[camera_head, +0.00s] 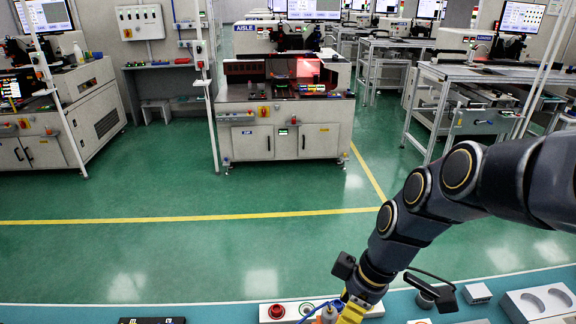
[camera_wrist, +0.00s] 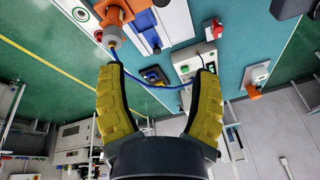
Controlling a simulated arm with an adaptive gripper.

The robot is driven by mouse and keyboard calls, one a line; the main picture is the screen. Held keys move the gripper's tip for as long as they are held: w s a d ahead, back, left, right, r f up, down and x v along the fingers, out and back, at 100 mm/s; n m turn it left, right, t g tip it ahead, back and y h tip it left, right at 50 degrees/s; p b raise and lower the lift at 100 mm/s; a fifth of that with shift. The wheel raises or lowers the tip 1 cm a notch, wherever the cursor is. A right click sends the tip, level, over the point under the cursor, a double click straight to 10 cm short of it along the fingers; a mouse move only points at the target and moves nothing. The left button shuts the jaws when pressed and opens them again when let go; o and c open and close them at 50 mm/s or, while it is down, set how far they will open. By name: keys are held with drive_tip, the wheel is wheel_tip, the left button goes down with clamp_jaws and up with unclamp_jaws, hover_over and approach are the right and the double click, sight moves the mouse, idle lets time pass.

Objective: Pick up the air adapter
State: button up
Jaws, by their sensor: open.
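My gripper (camera_wrist: 161,62) has two yellow fingers spread wide apart, with no object visible held between them in the wrist view. In the head view my gripper (camera_head: 346,312) is low at the bottom edge, partly cut off, over the front of the bench. An orange and pale fitting with a blue hose (camera_wrist: 111,36), which looks like the air adapter, is just beyond the tip of the left finger in the wrist view. I cannot tell whether they touch. The blue hose (camera_wrist: 160,86) curves across between the fingers.
The teal bench (camera_head: 240,315) carries a red button box (camera_head: 276,311), a dark block (camera_head: 152,320), a white holder with curved slots (camera_head: 540,302) and a small grey box (camera_head: 478,292). Green floor lies beyond. A workstation (camera_head: 285,120) stands farther back.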

sight(332, 312)
drive_tip(key=w+f+n, duration=0.1)
drive_tip(key=w+f, duration=0.1)
drive_tip(key=f, duration=0.1)
drive_tip(key=w+f+n, duration=0.1)
drive_tip(key=w+f, duration=0.1)
drive_tip(key=f, duration=0.1)
drive_tip(key=w+f+n+t+y, duration=0.1)
drive_tip(key=w+f, duration=0.1)
drive_tip(key=f, duration=0.1)
drive_tip(key=shift+a+f+n, duration=0.1)
drive_tip(key=shift+n, duration=0.2)
clamp_jaws()
